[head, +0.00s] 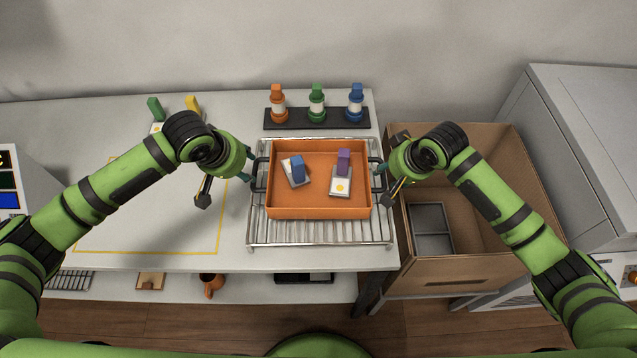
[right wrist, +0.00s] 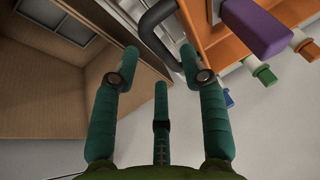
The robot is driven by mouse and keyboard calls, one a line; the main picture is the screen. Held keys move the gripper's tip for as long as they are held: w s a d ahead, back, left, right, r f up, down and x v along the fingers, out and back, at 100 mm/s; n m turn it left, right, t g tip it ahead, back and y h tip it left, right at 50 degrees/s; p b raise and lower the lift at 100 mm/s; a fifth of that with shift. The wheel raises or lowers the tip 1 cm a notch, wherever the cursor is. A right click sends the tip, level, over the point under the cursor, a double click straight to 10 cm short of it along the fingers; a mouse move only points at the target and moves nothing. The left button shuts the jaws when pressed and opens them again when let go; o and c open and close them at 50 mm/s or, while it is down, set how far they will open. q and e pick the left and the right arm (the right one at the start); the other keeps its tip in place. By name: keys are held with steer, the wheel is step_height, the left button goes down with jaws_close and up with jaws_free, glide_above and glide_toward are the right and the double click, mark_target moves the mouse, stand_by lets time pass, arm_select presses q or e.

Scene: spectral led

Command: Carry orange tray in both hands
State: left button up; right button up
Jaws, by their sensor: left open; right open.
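The orange tray (head: 320,210) sits on a wire rack (head: 320,235) on the table, with a dark handle at each side. It holds a blue-topped piece (head: 297,169) and a purple-topped piece (head: 342,165), each with a pale base. My left gripper (head: 249,167) is open beside the tray's left handle; contact there is unclear. My right gripper (head: 383,180) is open by the right handle (head: 374,170). In the right wrist view, the dark handle (right wrist: 152,22) shows ahead, around the gap between my open teal fingertips (right wrist: 160,62).
A dark stand (head: 296,122) with orange, green and blue-capped bottles is behind the tray. A cardboard box (head: 470,273) with a grey divided insert (head: 431,229) stands at the right. A yellow outline (head: 150,252) marks mostly clear table at left. Green and yellow-topped pieces stand behind my left arm.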

steer(key=v, duration=0.8)
steer(key=shift+f, duration=0.1)
